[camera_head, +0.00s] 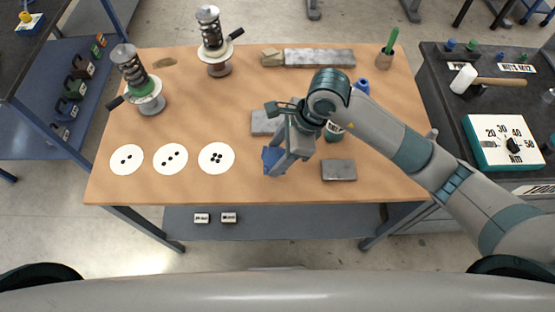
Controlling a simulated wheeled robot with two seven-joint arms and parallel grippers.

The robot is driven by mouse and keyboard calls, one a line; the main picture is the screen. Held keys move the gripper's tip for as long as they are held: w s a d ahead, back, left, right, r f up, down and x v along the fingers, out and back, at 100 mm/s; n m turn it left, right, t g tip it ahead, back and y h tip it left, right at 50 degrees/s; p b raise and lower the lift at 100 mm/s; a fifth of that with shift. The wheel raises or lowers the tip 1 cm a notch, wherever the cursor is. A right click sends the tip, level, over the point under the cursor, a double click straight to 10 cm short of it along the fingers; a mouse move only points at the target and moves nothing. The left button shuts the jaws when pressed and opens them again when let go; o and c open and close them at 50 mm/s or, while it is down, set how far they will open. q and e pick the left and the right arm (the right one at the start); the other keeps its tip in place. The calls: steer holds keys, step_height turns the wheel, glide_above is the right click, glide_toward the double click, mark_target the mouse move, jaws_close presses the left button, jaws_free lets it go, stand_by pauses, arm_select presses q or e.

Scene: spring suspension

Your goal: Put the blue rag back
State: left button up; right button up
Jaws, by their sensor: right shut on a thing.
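The blue rag (272,156) is crumpled and held at the tips of my right gripper (278,163), which is shut on it. The gripper points down over the front middle of the wooden table (240,112). I cannot tell whether the rag touches the tabletop. My right arm comes in from the right and covers part of the table. My left gripper is not in view.
White discs with black dots (216,157) lie left of the rag. Grey plates (338,170) lie nearby, one partly behind the gripper. Two spring assemblies (213,42) stand at the back left. A dark bench with a white mallet (464,79) stands right.

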steer(key=shift+f+p, duration=0.85)
steer(key=shift+f, duration=1.1)
steer(key=shift+f, duration=0.15)
steer(key=shift+f, duration=0.1)
steer(key=o, duration=1)
steer(key=shift+r, duration=0.2)
